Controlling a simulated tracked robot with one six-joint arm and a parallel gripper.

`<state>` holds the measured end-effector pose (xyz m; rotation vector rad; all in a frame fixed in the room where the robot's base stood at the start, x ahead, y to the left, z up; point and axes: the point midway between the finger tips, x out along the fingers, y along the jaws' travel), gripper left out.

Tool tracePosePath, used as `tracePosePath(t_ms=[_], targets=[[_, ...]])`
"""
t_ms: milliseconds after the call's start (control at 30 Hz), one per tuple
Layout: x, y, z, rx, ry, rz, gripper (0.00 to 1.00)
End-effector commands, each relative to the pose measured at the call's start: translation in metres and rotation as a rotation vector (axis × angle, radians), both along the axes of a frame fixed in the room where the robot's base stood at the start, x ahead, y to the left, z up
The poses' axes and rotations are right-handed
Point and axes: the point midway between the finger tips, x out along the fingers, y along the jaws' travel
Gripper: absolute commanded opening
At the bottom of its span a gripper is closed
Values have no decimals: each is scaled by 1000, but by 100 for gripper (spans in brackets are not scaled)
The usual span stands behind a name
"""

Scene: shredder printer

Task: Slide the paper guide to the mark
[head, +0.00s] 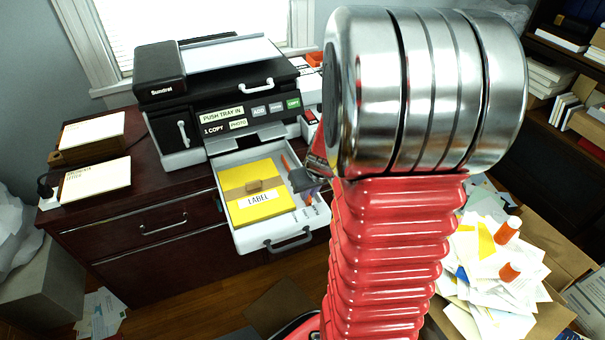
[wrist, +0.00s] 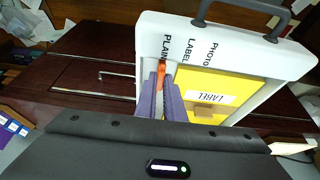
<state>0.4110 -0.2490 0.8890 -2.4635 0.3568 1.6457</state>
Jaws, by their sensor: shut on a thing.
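The paper guide (head: 287,163) is a thin orange bar along the right side of the open paper tray (head: 243,238). Its end (wrist: 161,66) shows just past my fingertips in the wrist view, nearest the word PLAIN (wrist: 166,47). The words LABEL (wrist: 187,50) and PHOTO (wrist: 211,52) stand beside it on the tray's white front edge. My gripper (head: 305,180) reaches down into the tray and is shut on the guide; its two purple-grey fingers (wrist: 162,95) hide the middle of it. Yellow paper (head: 255,205) marked LABEL lies beside the guide with a gap between.
The printer (head: 215,85) stands on a dark wooden cabinet (head: 130,225). The tray's dark handle (head: 288,241) juts out in front. Paper stacks (head: 95,178) lie to the left. A heap of papers (head: 490,260) with orange-capped items is at the right.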

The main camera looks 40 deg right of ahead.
Motion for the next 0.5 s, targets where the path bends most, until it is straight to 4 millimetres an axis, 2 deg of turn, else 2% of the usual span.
tracePosePath(t_ms=[500], targets=[[3, 11, 0, 1, 0, 1, 0]])
